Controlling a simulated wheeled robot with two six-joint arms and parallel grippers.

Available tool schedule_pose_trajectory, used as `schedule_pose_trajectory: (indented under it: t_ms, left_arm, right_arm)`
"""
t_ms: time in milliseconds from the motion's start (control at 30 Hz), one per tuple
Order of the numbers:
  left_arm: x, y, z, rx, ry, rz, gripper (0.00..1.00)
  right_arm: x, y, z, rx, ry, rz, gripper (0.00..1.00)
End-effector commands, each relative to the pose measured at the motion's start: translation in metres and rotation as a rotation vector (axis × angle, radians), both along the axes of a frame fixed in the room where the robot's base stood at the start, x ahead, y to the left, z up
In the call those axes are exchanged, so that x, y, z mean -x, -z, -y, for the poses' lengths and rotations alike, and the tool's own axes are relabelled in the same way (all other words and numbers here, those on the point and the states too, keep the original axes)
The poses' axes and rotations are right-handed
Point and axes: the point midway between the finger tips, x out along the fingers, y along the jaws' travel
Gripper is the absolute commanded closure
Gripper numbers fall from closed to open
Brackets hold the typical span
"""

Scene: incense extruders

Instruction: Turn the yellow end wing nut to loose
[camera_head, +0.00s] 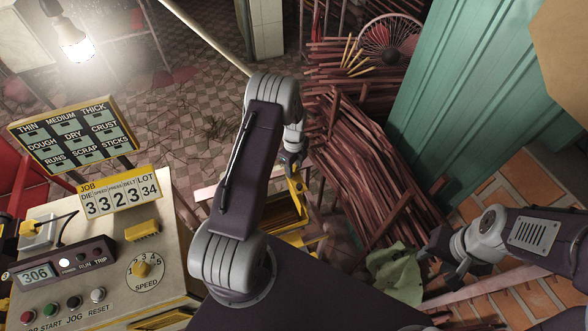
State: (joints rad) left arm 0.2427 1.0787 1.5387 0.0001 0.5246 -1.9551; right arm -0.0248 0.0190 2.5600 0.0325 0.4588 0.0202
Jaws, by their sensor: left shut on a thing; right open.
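My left gripper (291,163) is in the middle of the head view, at the end of my arm, pointing down. It is shut on a narrow yellow part (297,184), which I take to be the yellow end wing nut. The fingers and arm hide most of it, so its shape and how far it is turned cannot be told. Yellow framework (303,238) shows just below it, partly behind my arm. My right gripper (436,266) is open and empty at the lower right, beside a crumpled green sheet (395,274).
A control panel (165,235) with a speed dial (144,269), buttons and a job sign (118,197) fills the lower left. Bundles of reddish sticks (365,165) lie beyond my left gripper. A teal corrugated panel (460,90) stands at right. A lit bulb (75,42) hangs upper left.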

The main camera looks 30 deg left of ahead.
Motion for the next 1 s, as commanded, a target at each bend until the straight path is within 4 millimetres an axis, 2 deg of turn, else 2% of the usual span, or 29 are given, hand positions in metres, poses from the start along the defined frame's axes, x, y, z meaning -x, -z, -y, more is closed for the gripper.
schedule_pose_trajectory:
  t_ms: [300,1000]
  left_arm:
    - [-0.001,0.001,-0.001,-0.001,-0.298,0.003,0.99]
    - [-0.001,0.000,-0.001,0.000,-0.963,0.004,0.99]
  right_arm:
    - [0.000,0.013,0.000,0.000,0.000,0.000,0.57]
    - [0.000,0.031,0.000,0.000,0.000,0.000,0.57]
